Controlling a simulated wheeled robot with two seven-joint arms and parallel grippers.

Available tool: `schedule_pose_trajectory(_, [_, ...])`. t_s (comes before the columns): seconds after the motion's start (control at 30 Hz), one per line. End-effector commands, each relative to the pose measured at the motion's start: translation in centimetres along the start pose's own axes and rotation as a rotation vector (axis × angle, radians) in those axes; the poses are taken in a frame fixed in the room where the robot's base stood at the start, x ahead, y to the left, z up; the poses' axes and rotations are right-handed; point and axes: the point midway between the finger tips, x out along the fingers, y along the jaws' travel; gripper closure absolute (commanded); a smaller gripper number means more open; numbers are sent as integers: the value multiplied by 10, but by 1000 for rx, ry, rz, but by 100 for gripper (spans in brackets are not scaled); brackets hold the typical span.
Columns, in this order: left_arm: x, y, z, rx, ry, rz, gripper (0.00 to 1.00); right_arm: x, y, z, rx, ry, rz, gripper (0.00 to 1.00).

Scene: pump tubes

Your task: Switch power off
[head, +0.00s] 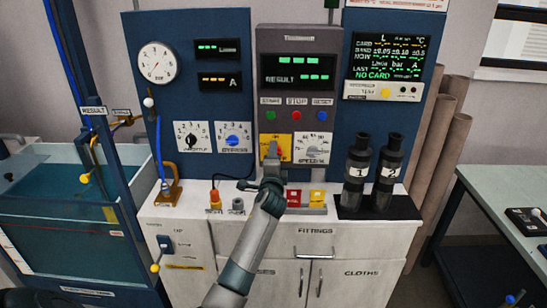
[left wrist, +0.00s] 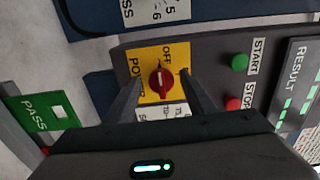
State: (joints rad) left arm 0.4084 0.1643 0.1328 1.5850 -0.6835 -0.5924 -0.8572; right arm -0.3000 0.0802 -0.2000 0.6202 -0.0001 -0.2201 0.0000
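The power switch is a red knob (left wrist: 162,82) on a yellow plate (left wrist: 150,60) marked POWER and OFF, seen turned sideways in the left wrist view. I cannot read its exact setting. My left gripper (left wrist: 161,92) is open, with one finger on each side of the knob and a visible gap to each. In the head view, my left gripper (head: 271,153) is in front of the yellow plate (head: 286,141) on the grey console (head: 297,85) and hides most of the knob. The console display (head: 297,70) is lit green. My right gripper is not in view.
Green, red and blue buttons (head: 297,115) sit above the plate, and a dial (head: 313,148) sits right of it. Two black-capped cylinders (head: 386,170) stand on the bench at right. A water tank (head: 70,220) is at left.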

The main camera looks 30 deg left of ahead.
Motion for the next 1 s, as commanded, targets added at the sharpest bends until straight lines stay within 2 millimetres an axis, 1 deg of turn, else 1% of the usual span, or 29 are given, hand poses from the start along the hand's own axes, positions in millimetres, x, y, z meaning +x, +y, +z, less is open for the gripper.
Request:
schedule_pose_trajectory(0.27, [-4,0,0,0,0,-2,50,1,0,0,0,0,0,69])
schedule_pose_trajectory(0.47, [-19,1,0,0,1,-2,50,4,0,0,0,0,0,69])
schedule_pose_trajectory(0.67, [-50,1,-1,0,2,-2,50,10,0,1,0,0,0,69])
schedule_pose_trajectory(0.8, [-77,2,0,0,1,-1,50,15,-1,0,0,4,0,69])
schedule_pose_trajectory(0.87, [-89,2,0,0,2,-2,50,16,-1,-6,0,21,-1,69])
schedule_pose_trajectory(1.0, [-118,2,0,-2,1,0,50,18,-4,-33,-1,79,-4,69])
